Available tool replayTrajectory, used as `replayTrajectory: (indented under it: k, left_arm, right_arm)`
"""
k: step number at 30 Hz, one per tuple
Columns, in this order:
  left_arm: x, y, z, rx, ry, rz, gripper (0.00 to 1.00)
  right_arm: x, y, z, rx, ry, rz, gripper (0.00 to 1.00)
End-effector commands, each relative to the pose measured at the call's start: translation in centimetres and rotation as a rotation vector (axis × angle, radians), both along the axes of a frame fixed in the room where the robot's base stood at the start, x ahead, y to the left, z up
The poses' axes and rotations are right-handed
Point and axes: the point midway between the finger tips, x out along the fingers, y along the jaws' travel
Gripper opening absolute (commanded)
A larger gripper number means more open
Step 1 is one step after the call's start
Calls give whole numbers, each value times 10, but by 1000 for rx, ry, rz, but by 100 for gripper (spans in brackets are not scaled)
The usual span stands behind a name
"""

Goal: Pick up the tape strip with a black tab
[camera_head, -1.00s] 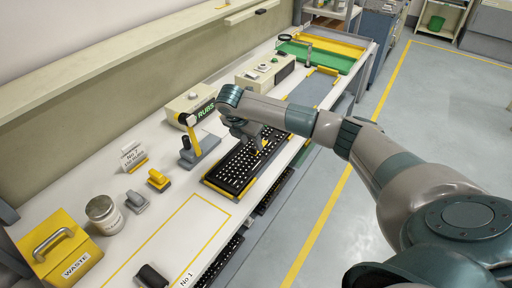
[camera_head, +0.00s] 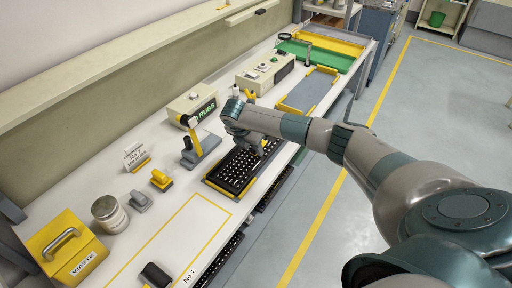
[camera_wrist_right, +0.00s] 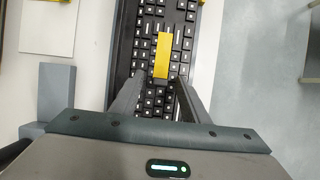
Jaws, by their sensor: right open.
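A plain yellow strip (camera_wrist_right: 162,55) lies across the keys of a black keyboard (camera_wrist_right: 147,40) in the right wrist view. I take it for the tape strip; its black tab cannot be made out against the dark keys. In the head view the keyboard (camera_head: 233,172) sits in a yellow-edged holder on the bench. My right gripper (camera_head: 262,150) is over the far end of the keyboard. In the wrist view its open fingers (camera_wrist_right: 158,88) point at the strip, with nothing held between them. My left gripper is not in view.
A lever tool (camera_head: 200,150) and a box marked RUBS (camera_head: 190,103) stand beside the keyboard. A yellow waste box (camera_head: 75,258), a jar (camera_head: 109,214) and small yellow and grey blocks are nearer. A green tray (camera_head: 325,57) is at the back. The outlined bench area (camera_head: 175,240) is mostly clear.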

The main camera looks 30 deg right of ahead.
Motion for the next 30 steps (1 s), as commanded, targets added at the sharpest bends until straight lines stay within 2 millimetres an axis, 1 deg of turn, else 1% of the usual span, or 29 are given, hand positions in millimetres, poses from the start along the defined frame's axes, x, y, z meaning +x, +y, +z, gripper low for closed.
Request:
replayTrajectory:
  k: [13,14,15,17,18,19,30]
  left_arm:
    - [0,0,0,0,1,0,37]
    - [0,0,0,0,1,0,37]
    - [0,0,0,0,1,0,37]
    - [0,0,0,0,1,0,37]
    - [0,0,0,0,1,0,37]
    - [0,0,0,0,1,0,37]
    - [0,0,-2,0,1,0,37]
  right_arm:
    - [0,0,-1,0,0,0,41]
    - [0,0,-1,0,0,0,39]
    - [0,0,-1,0,0,0,29]
    - [0,0,-1,0,0,0,15]
    - [0,0,-1,0,0,0,6]
    - [0,0,-1,0,0,0,0]
    - [0,0,0,0,-1,0,0]
